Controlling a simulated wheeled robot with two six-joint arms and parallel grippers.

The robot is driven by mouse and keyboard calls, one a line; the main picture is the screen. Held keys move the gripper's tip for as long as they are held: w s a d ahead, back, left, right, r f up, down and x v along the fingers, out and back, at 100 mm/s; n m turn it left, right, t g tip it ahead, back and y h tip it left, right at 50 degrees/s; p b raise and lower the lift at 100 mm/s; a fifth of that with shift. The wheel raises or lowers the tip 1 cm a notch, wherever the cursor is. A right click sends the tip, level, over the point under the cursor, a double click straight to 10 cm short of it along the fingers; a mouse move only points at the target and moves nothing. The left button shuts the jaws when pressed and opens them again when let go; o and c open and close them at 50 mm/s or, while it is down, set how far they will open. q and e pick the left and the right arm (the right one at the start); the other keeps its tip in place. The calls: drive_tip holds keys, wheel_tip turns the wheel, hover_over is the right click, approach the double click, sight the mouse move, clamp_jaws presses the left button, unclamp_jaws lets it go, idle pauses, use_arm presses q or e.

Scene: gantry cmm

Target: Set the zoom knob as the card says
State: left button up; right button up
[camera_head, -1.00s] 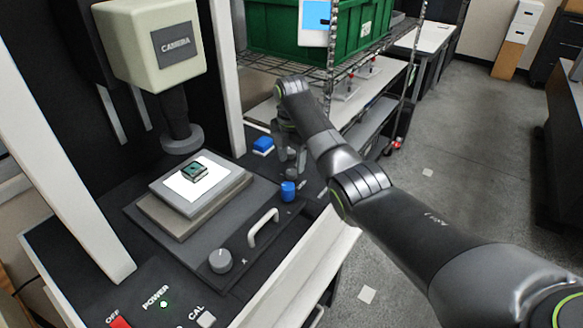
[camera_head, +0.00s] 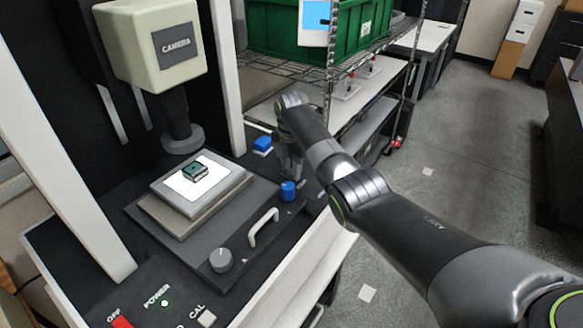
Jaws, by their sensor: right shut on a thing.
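My right gripper (camera_head: 291,166) points down at the right side of the machine bed, just behind a small blue knob (camera_head: 288,191). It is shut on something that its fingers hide. I cannot tell whether that is the zoom knob. The blue knob shows in full in front of the fingers. A grey round knob (camera_head: 220,260) with a white mark sits at the front, left of the handle. A white sheet with a blue patch (camera_head: 316,20) hangs on the rack. It may be the card, but its text is not readable. My left gripper is not in view.
A camera head (camera_head: 150,45) overhangs the stage (camera_head: 163,204), where a small dark green part (camera_head: 196,171) lies. A pale handle (camera_head: 263,228) stands up from the bed. A blue block (camera_head: 262,143) lies behind the gripper. A wire rack with a green crate (camera_head: 290,28) stands behind.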

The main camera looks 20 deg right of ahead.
drive_tip(key=shift+r+m+p, duration=0.2)
drive_tip(key=shift+m+p, duration=0.5)
drive_tip(key=shift+p, duration=0.1)
drive_tip(key=shift+m+p, duration=1.05)
drive_tip(key=shift+m, duration=0.15)
drive_tip(key=m+p, duration=0.2)
drive_tip(key=m, duration=0.2)
drive_tip(key=shift+m, duration=0.3)
drive_tip(key=m+p, duration=0.1)
drive_tip(key=m, duration=0.3)
drive_tip(key=shift+m, duration=0.3)
drive_tip(key=m+p, duration=0.1)
drive_tip(key=m, duration=0.3)
drive_tip(key=shift+f+m, duration=0.15)
drive_tip(key=shift+m, duration=0.25)
drive_tip(key=o, duration=1)
drive_tip(key=shift+c, duration=0.2)
